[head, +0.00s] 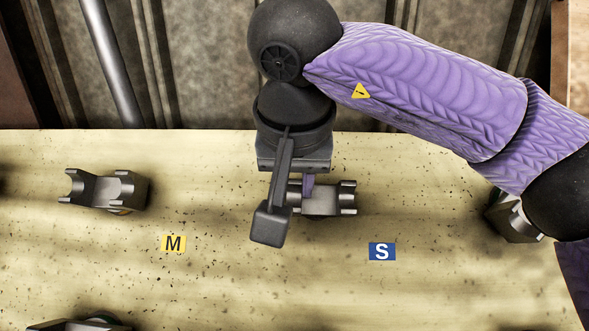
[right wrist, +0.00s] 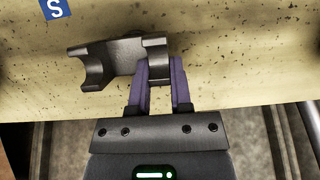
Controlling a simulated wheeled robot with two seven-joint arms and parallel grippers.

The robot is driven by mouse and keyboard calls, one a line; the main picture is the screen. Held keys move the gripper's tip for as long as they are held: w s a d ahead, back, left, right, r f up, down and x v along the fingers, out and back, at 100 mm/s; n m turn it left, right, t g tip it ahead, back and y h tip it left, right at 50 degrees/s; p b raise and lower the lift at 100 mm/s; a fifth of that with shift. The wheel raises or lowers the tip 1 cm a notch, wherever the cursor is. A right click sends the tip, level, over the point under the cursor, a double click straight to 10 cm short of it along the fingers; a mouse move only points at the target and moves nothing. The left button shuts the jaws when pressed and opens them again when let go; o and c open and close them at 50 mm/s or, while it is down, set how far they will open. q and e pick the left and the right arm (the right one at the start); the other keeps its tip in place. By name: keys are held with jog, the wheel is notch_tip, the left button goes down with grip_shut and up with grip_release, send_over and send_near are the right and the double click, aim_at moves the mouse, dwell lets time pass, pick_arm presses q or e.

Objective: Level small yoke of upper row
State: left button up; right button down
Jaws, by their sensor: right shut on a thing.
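The small yoke (head: 323,198) is a grey metal U-shaped piece on the wooden board, up and left of the blue S label (head: 382,251). My right gripper (head: 306,186) reaches down to it from the far edge of the board. In the right wrist view the purple fingers (right wrist: 162,84) are shut on one upright arm of the small yoke (right wrist: 112,62). The yoke looks slightly tilted in that view. Part of it is hidden behind the gripper in the head view. My left gripper is not in view.
Another grey yoke (head: 103,188) sits at the left, above the yellow M label (head: 173,243). A dark metal part (head: 512,218) is at the right, partly behind my arm. Another part (head: 85,324) shows at the bottom left edge. The board's middle front is clear.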

jog(key=shift+w+r, duration=0.1)
dwell(0.5)
jog(key=shift+c, duration=2.2)
grip_release()
jog(key=shift+w+d, duration=0.15)
